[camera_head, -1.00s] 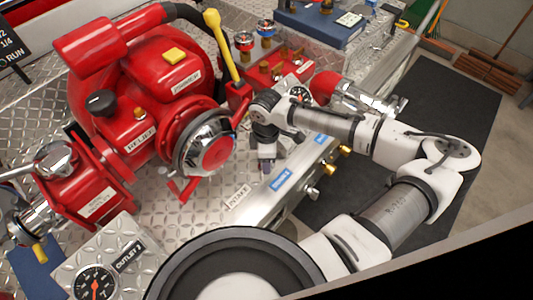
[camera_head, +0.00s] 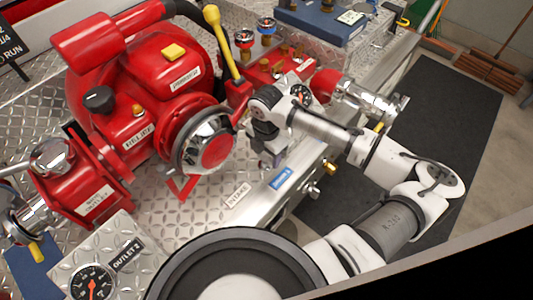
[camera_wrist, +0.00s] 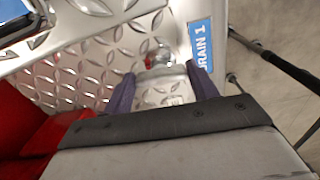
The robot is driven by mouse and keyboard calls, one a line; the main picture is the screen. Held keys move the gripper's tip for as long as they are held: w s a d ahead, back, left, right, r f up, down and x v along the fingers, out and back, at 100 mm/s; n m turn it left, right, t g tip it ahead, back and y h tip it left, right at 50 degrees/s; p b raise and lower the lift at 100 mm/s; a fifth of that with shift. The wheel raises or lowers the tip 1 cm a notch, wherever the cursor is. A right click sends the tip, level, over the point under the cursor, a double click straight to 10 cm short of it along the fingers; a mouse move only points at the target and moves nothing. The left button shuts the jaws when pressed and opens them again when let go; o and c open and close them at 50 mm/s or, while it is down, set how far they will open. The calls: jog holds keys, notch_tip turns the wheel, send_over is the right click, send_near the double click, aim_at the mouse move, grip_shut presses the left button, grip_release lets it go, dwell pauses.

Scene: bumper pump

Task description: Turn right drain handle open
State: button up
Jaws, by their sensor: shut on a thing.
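My gripper (camera_wrist: 160,88) points down at the diamond plate, its two dark fingers on either side of a silvery round drain handle (camera_wrist: 158,92) with a small red spot at its far end. The fingers are shut on it. A blue DRAIN 1 label (camera_wrist: 201,45) is just right of the fingers in the wrist view. In the head view my gripper (camera_head: 270,158) is beside the pump's front edge, near a blue label (camera_head: 283,178); there the handle is hidden by my gripper. How far the handle is turned cannot be told.
The red pump (camera_head: 140,125) with a chrome cap stands close left of my gripper. A yellow-knobbed lever (camera_head: 222,45) rises behind it. A chrome outlet (camera_head: 370,102) lies behind my arm. The dark floor mat is clear.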

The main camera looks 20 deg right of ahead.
jog(key=shift+n, duration=0.3)
dwell(0.4)
jog(key=o, duration=1)
